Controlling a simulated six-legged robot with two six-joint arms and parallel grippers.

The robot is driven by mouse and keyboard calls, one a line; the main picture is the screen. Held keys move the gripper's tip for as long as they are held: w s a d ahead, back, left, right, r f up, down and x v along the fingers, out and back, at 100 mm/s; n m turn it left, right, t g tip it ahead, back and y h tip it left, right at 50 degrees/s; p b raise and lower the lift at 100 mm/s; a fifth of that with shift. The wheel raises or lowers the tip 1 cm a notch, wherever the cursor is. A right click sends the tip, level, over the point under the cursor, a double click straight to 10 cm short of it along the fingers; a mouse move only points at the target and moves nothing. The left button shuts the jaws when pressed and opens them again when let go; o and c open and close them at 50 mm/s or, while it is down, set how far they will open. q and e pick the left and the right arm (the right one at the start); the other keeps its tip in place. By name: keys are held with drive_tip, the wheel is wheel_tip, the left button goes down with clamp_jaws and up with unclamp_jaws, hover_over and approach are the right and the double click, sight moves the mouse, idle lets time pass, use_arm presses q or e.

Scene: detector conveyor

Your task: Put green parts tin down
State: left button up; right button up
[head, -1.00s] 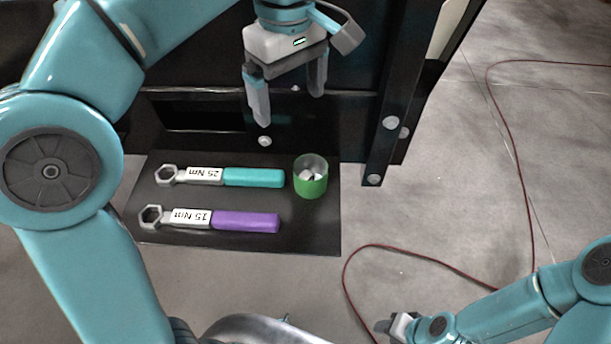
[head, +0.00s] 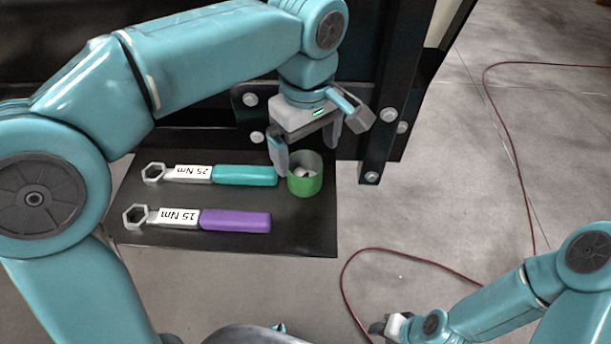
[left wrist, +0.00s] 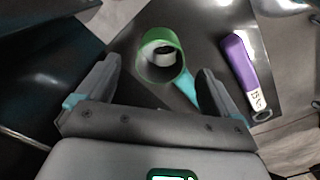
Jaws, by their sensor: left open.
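The green parts tin (head: 305,181) stands upright at the right end of the dark mat (head: 290,238), with pale parts inside. In the left wrist view the tin (left wrist: 148,72) shows ahead of and between the fingertips. My left gripper (head: 308,152) is open and empty, just above and behind the tin, with one finger close beside its left rim. I cannot tell whether that finger touches it. My right gripper (head: 388,328) is low at the lower right, away from the tin, and its jaws are too small to read.
A teal-handled wrench (head: 245,176) and a purple-handled wrench (head: 235,221) lie on the mat left of the tin. A dark metal post (head: 385,140) stands just right of the mat. A red cable (head: 345,290) runs across the grey floor.

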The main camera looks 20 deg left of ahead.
sight(304, 171)
use_arm(q)
drive_tip(key=f, duration=0.5)
drive_tip(key=shift+w+a+f, duration=0.1)
drive_tip(key=shift+a+f, duration=0.2)
drive_tip(key=shift+f, duration=0.1)
drive_tip(key=c, duration=1.2)
